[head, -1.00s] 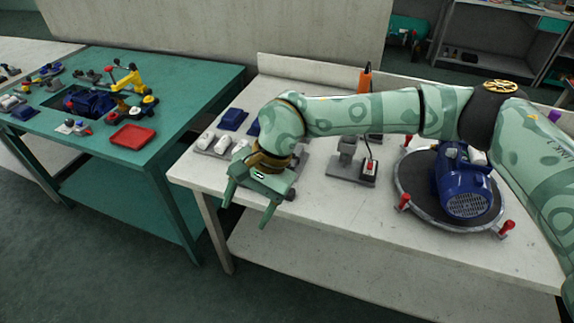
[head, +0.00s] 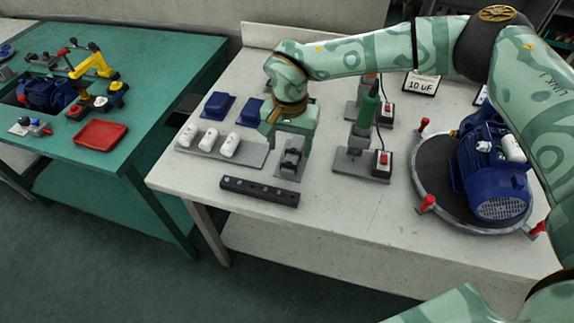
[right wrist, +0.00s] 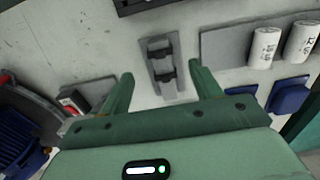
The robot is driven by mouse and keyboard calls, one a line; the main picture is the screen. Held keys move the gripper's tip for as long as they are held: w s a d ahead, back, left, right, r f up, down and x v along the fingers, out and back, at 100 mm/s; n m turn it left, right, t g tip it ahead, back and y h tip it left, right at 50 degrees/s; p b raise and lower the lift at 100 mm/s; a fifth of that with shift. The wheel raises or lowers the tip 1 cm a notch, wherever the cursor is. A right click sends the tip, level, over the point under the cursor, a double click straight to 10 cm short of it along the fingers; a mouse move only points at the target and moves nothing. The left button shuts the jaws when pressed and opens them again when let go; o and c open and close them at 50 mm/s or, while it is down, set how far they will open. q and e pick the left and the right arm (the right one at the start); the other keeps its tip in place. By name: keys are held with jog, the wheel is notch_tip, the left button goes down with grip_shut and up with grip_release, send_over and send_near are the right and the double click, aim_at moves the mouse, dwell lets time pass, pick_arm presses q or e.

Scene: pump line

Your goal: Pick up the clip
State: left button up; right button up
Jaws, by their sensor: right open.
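The clip (head: 291,158) looks like a small dark grey bracket on a flat grey plate, on the white table right of the white cylinders. It also shows in the right wrist view (right wrist: 161,60), upper middle, between the finger lines. My right gripper (head: 288,138) is open and empty, pointing down just behind and above the clip. In the head view, the gripper hides the clip's far side. My left gripper is not in view.
A black bar with holes (head: 260,191) lies in front. A green-handled tool in a stand (head: 366,118) and a blue motor on a turntable (head: 490,170) are to the right.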

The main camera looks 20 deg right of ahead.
aim_at(288, 164)
jog(key=shift+s+f, duration=0.15)
jog(key=shift+f, duration=0.55)
jog(key=shift+s+f, duration=0.1)
jog(key=shift+f, duration=0.2)
jog(key=f, duration=0.1)
jog(key=f+b, duration=0.1)
jog(key=f, duration=0.2)
jog(key=shift+a+b, duration=0.25)
jog(key=shift+b, duration=0.15)
jog(key=shift+f, duration=0.35)
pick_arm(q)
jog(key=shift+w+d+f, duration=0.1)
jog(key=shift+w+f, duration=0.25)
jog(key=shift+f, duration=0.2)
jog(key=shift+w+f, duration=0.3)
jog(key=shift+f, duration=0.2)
pick_arm(e)
jog(key=c, duration=1)
